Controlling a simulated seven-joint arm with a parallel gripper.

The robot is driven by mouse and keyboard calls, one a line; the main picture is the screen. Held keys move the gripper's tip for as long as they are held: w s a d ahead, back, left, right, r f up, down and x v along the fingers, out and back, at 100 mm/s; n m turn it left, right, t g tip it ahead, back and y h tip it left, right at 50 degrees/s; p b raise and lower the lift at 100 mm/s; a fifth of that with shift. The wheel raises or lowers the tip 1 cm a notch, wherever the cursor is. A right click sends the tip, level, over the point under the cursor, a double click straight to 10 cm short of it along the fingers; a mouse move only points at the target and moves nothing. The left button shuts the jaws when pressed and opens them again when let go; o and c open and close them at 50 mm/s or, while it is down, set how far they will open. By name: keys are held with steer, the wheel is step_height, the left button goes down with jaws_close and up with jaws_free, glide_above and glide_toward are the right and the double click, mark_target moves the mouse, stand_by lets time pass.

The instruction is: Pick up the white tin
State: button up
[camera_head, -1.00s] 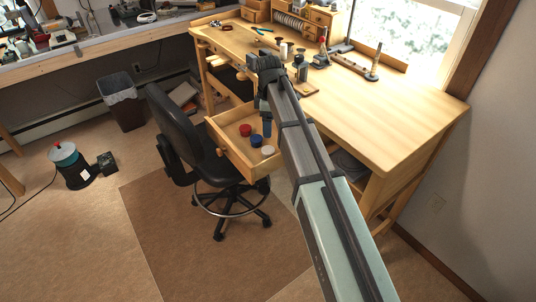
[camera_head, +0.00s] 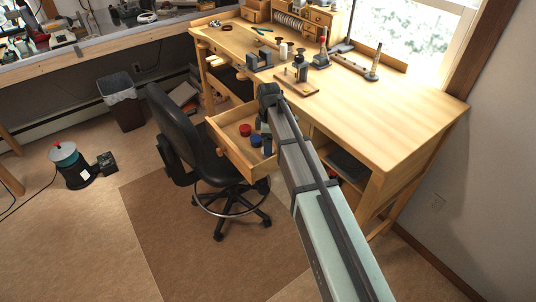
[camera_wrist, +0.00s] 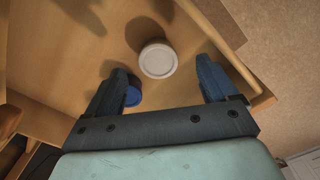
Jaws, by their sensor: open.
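The white tin (camera_wrist: 158,60) is a round, pale lid-topped tin on the floor of the open wooden drawer. In the wrist view it lies between the fingers of my gripper (camera_wrist: 162,72), a little beyond the line of the tips, with space on both sides. My gripper is open and empty. In the head view my arm hides the white tin, and the gripper (camera_head: 264,130) shows only in part over the drawer. A blue tin (camera_head: 256,141) sits in the drawer; in the wrist view it is partly hidden behind the left finger (camera_wrist: 133,97).
A red tin (camera_head: 245,130) stands in the drawer (camera_head: 228,143). Drawer walls lie close around, with one side wall near the right finger. The workbench (camera_head: 400,105) stands behind, holding tools and a small board. A black chair (camera_head: 180,130) is left of the drawer.

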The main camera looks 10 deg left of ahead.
steer(key=shift+w+f, duration=0.15)
steer(key=shift+f, duration=2.3)
steer(key=c, duration=1.1)
steer(key=shift+r, duration=0.1)
